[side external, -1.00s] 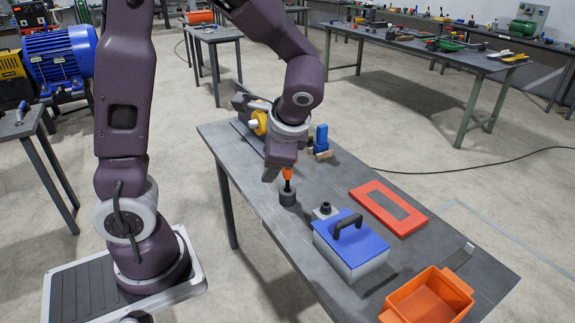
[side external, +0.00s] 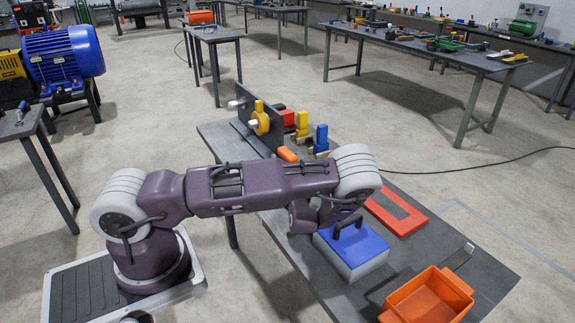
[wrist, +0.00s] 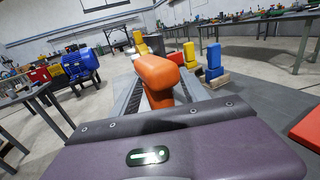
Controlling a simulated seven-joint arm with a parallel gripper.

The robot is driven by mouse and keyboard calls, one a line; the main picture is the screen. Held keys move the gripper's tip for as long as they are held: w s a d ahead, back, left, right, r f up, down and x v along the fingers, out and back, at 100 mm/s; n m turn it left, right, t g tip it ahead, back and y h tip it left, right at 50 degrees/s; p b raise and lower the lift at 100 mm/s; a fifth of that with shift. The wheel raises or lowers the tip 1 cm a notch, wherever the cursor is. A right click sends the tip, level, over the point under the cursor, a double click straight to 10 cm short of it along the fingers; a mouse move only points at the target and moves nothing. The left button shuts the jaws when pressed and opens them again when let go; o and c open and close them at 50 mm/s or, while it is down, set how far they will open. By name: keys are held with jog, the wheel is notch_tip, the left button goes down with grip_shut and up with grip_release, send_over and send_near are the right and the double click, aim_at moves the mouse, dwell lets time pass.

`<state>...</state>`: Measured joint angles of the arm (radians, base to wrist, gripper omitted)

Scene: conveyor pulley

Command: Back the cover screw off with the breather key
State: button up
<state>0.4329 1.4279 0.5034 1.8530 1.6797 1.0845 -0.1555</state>
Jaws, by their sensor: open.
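An orange handle, which looks like that of the breather key (wrist: 160,78), stands close ahead of my gripper (wrist: 165,88) in the wrist view. It lies between two dark ridged fingers, which are open; contact cannot be told. In the side view the orange handle (side external: 287,154) shows just above my arm, which hides its shaft, its dark round holder and my fingers. I cannot make out the cover screw.
Red, yellow (side external: 302,122) and blue (side external: 321,138) pieces stand along the back of the table (side external: 478,290). A blue-lidded box (side external: 352,250) sits right beside my arm.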

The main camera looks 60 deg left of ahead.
jog(key=shift+w+a, duration=0.2)
jog(key=shift+a, duration=0.3)
grip_shut()
notch_tip(320, 180, up, 10)
dwell(1.3)
